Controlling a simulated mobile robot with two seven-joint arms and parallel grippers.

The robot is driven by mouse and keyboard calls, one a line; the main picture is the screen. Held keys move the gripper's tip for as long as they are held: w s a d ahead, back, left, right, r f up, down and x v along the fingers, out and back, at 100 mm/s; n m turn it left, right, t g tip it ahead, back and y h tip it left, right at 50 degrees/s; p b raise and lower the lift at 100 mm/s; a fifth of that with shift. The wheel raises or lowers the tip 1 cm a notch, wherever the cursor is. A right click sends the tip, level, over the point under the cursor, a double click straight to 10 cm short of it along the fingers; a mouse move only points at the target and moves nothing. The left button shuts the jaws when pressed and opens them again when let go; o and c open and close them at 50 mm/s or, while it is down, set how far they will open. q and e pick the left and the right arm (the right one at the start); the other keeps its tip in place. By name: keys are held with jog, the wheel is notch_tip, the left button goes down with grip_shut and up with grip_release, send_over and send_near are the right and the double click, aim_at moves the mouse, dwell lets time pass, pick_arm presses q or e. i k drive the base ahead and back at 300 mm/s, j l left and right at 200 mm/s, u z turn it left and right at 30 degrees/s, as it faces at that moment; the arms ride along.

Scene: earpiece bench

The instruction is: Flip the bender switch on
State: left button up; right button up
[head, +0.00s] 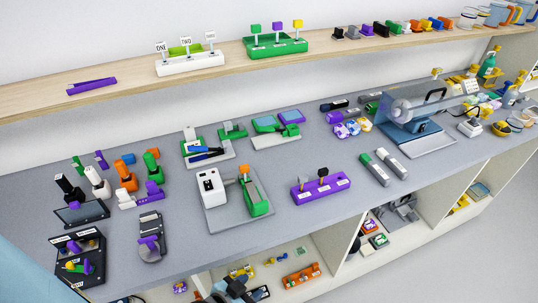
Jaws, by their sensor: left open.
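No label that I can read names the bender or its switch. A white box (210,187) with small dark marks stands on a pale base plate (232,225), beside a green device (256,197) with an orange top piece. I cannot tell whether this is the bender or how any switch on it is set. A purple block (320,190) with two upright dark-topped levers stands to its right. My left gripper (236,288) is dark, open and partly cut off at the bottom edge, below the bench front and apart from these things. My right gripper is not in view.
Several stands and small parts crowd the left. Open shelves with bins are below; a wooden shelf (130,95) runs above.

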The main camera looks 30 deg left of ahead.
aim_at(207, 184)
jog(key=u, duration=1.15)
